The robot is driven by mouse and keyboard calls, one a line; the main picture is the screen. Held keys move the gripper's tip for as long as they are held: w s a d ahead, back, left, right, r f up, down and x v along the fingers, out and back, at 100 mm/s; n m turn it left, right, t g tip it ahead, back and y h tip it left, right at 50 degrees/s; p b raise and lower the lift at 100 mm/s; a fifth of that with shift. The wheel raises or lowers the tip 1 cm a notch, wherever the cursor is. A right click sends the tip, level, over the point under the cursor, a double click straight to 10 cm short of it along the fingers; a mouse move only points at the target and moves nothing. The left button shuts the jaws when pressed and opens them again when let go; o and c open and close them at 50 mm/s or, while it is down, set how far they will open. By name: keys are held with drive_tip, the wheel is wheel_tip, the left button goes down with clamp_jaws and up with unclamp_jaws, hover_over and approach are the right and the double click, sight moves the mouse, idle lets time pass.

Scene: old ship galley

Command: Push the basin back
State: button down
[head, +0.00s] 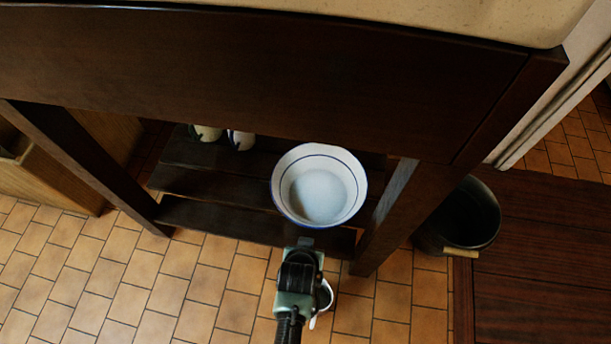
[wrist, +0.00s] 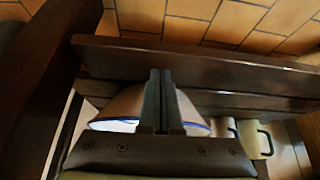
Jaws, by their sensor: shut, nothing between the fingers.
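The basin (head: 319,186) is a round white enamel bowl with a blue rim line. It sits on the slatted lower shelf (head: 213,217) under the dark table, near its right end and overlapping the front slat in the head view. My gripper (head: 305,242) is shut and empty, just in front of the basin's near side. In the wrist view, the shut fingers (wrist: 161,75) cover the middle of the basin (wrist: 112,104), whose blue-edged rim shows on both sides. I cannot tell whether the fingertips touch it.
Two pale mugs (head: 240,139) stand at the back left of the shelf; they also show in the wrist view (wrist: 257,140). A table leg (head: 385,215) is close on the basin's right. A dark bucket (head: 462,216) stands beyond it. The table front (head: 250,80) overhangs the shelf.

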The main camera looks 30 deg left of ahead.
sight(317, 189)
drive_tip(key=w, duration=0.1)
drive_tip(key=w+b, duration=0.1)
drive_tip(key=w+a+f+b, duration=0.1)
drive_tip(key=shift+w, duration=0.15)
drive_tip(key=shift+w+a+r, duration=0.2)
drive_tip(key=shift+w, duration=0.25)
drive_tip(key=shift+w, duration=0.1)
drive_tip(key=w+a, duration=0.1)
drive_tip(key=w, duration=0.2)
drive_tip(key=w+a+b, duration=0.1)
drive_tip(key=w, duration=0.3)
drive_tip(key=w+a, duration=0.1)
drive_tip(key=w, duration=0.2)
drive_tip(key=shift+w+a+b, duration=0.15)
drive_tip(key=shift+b, duration=0.2)
